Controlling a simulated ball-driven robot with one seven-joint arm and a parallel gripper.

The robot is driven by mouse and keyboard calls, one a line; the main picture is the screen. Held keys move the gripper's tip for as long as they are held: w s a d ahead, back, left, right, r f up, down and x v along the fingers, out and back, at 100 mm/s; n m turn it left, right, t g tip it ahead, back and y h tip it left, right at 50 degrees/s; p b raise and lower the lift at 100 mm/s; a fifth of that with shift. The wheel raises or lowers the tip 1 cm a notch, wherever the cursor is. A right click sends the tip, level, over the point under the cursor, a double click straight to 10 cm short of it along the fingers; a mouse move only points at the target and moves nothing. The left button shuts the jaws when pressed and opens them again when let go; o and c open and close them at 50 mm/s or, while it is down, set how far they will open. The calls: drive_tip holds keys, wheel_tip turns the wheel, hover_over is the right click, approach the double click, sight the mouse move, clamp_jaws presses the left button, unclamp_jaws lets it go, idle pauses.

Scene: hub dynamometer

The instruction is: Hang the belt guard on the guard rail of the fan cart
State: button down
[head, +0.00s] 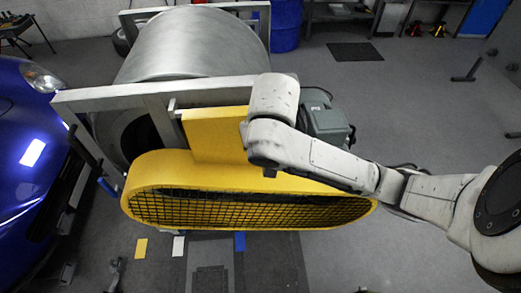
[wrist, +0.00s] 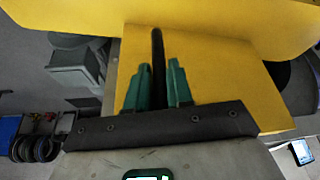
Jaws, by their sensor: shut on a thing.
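The belt guard (head: 245,195) is a long yellow oval cover with a dark mesh face and a flat yellow upper plate (head: 212,132). It sits in front of the grey metal frame of the cart, below its top bar, roughly level. My gripper (wrist: 159,80) has green fingers shut on a dark upright strip, apparently a handle, on the guard's yellow plate (wrist: 225,75). In the head view my wrist hides the fingers. A pale grey horizontal bar (head: 80,96), probably the guard rail, runs behind the plate. I cannot tell whether the guard touches it.
A large grey drum (head: 195,45) fills the frame behind. A grey-green motor box (head: 325,117) stands right of my wrist. A blue car (head: 30,150) is close on the left. Floor to the right is mostly open. Blue barrels (head: 286,25) stand at the back.

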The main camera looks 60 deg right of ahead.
drive_tip(key=shift+w+d+r+p, duration=0.1)
drive_tip(key=shift+w+d+p, duration=0.25)
drive_tip(key=shift+w+d, duration=0.4)
drive_tip(key=shift+w+d+r+p, duration=0.1)
drive_tip(key=shift+w+d+p, duration=0.3)
drive_tip(key=shift+d, duration=0.55)
drive_tip(key=shift+w+f+b, duration=0.15)
drive_tip(key=shift+f+b, duration=0.65)
drive_tip(key=c, duration=0.9)
unclamp_jaws()
drive_tip(key=shift+a+f, duration=0.1)
drive_tip(key=shift+f, duration=0.05)
